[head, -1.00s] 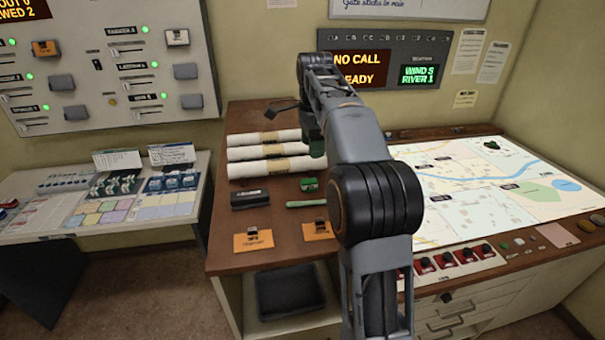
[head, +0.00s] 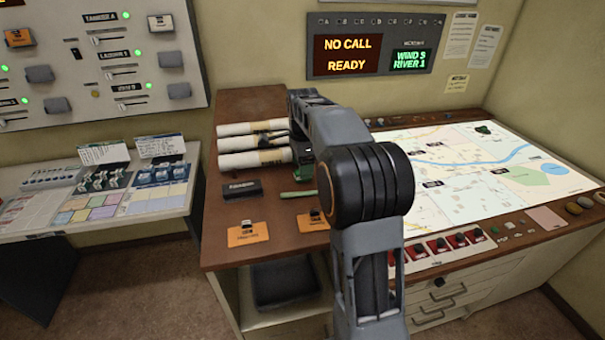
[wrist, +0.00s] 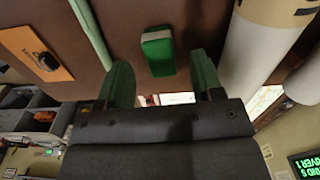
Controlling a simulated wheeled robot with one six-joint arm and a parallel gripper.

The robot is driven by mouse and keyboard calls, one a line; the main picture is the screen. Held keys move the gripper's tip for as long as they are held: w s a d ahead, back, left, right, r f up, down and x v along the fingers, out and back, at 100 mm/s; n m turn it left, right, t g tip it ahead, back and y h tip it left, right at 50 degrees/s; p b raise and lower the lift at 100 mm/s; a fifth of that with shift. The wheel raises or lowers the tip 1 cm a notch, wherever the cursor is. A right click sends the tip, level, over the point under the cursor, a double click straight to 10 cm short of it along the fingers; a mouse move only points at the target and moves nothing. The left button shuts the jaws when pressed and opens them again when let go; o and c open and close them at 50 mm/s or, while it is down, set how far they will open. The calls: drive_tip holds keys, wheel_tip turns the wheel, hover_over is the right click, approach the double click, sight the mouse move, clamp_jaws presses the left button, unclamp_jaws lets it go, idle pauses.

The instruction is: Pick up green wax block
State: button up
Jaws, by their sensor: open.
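The green wax block (wrist: 158,52) lies on the brown desk top (wrist: 125,15) in the wrist view. It is a small rounded block with a paler end. My gripper (wrist: 163,80) has its two green fingers apart, one to each side of the block's line. The block shows in the gap just beyond the fingertips, and nothing is held. In the head view my gripper (head: 299,143) is low over the desk beside the paper rolls, and my arm and gripper largely hide the block.
A green stick (head: 298,194), a black box (head: 242,190) and orange cards (head: 248,234) lie in front. A lit map table (head: 480,165) is on the right. An open black bin (head: 283,282) sits below.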

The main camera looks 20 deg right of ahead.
drive_tip(key=shift+f, duration=1.35)
drive_tip(key=c, duration=1)
